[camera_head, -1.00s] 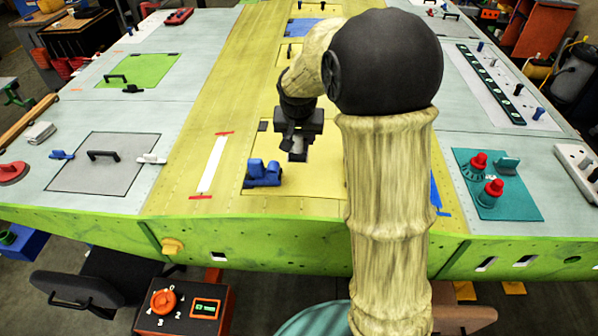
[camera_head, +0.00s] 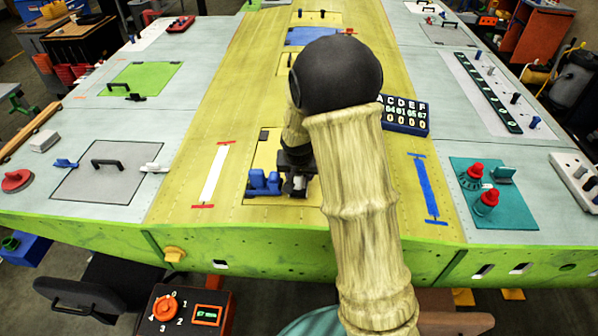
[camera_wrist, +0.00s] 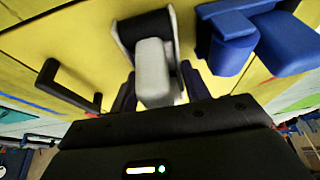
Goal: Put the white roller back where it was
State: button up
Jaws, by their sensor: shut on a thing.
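My gripper (camera_head: 297,187) is low over the yellow middle panel, just right of the blue two-part block (camera_head: 263,183). In the wrist view my gripper (camera_wrist: 157,88) has its dark fingers on both sides of the pale grey-white body of the white roller (camera_wrist: 153,68). The roller's wider white part curves over a dark piece beyond the fingers. The blue block (camera_wrist: 226,45) is close on the right in that view, with a narrow gap to the roller. In the head view the roller is mostly hidden by my gripper. I cannot tell whether it touches the panel.
A black handle (camera_wrist: 68,88) rises from the panel at left in the wrist view. In the head view, a white strip (camera_head: 214,175) lies left, a blue strip (camera_head: 428,188) right, and a dark blue lettered board (camera_head: 406,116) behind. A teal plate with red-topped knobs (camera_head: 507,210) is farther right.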

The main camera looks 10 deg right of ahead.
jog(key=shift+f, duration=0.1)
jog(key=shift+f, duration=0.1)
jog(key=o, duration=0.7)
jog(key=shift+w, duration=0.1)
jog(key=shift+c, duration=0.2)
jog(key=shift+r, duration=0.2)
jog(key=b+v, duration=0.3)
jog(key=v, duration=0.9)
jog(key=shift+f, duration=0.1)
jog(key=s+f+n, duration=0.1)
jog(key=s+f, duration=0.2)
jog(key=s, duration=0.6)
jog(key=s+f+n+g+y, duration=0.1)
jog(key=s+f+n, duration=0.1)
jog(key=s, duration=0.6)
jog(key=shift+s+d+f+n+g, duration=0.3)
jog(key=shift+s+d+f, duration=0.1)
jog(key=shift+f, duration=0.45)
